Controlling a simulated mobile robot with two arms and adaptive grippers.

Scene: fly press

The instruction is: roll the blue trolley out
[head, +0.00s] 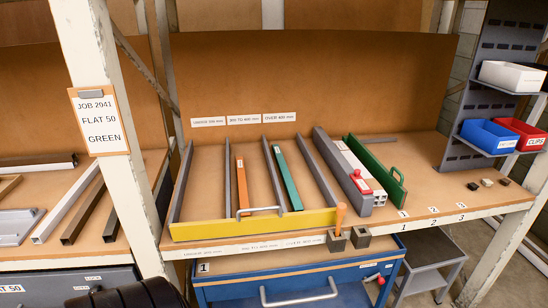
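The blue trolley (210,293) stands under the front of the workbench, in the lower middle of the head view. Its top has a wooden board and a label "1". A pale bar handle (298,300) runs across its front, and a small red-tipped lever shows at its right side. The lower part of the trolley, with any wheels, is cut off by the picture's bottom edge. A dark rounded part at the bottom left looks like part of my arm; no fingers show on it. Neither gripper can be made out.
The workbench (440,160) above carries a yellow-fronted rack (255,228) with orange and green bars. White posts (100,110) stand left and right of the trolley. A grey stool-like stand (430,265) is close on its right. A grey drawer unit (60,285) is on its left.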

